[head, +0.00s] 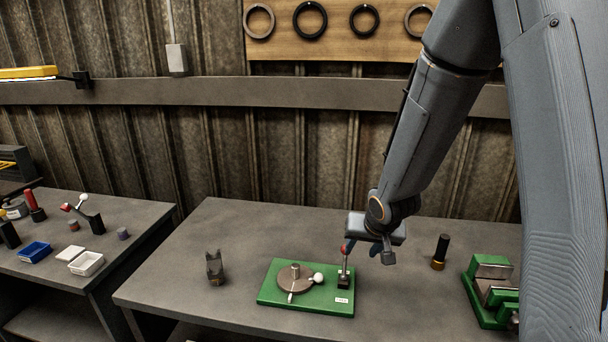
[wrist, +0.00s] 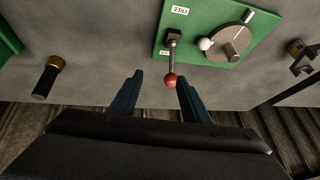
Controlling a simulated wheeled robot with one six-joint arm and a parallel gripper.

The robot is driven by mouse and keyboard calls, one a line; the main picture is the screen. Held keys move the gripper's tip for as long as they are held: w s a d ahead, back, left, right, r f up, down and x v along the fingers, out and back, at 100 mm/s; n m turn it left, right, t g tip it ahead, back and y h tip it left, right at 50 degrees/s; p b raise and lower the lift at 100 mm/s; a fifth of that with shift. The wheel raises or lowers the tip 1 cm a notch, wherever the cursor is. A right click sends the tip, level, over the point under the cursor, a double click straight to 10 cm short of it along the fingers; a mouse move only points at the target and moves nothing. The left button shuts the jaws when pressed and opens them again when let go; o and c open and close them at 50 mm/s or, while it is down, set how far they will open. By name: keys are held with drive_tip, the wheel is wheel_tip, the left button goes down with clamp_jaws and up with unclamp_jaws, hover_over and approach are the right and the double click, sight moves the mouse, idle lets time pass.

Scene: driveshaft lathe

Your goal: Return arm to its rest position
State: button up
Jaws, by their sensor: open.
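My gripper (head: 381,252) hangs over the back of the middle table, at the right rear of a green base plate (head: 306,306). In the wrist view, its two dark fingers (wrist: 160,79) are spread apart with nothing held. A lever with a red knob (head: 345,249) stands upright on the plate. In the wrist view the red knob (wrist: 171,80) shows between the fingertips, closer to the right one. I cannot tell whether it touches. My grey arm reaches down from the upper right in the head view.
The plate also bears a round disc (head: 296,279) with a white ball handle (head: 319,278). A grey forked part (head: 214,267) stands left, a black cylinder with a brass base (head: 440,252) right, and a green fixture (head: 490,291) far right. A side table (head: 133,225) holds small trays.

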drive_tip(key=s+r+n+g, duration=0.1)
drive_tip(key=s+r+g, duration=0.15)
drive_tip(key=s, duration=0.65)
drive_tip(key=s+r+n+g, duration=0.1)
drive_tip(key=s+r, duration=0.2)
drive_tip(key=s, duration=0.6)
wheel_tip(320, 180, down, 9)
drive_tip(key=g+b, duration=0.1)
drive_tip(key=b, duration=0.6)
drive_tip(key=shift+d+r+b, duration=0.15)
drive_tip(key=shift+d+b, duration=0.1)
drive_tip(key=shift+b, duration=0.15)
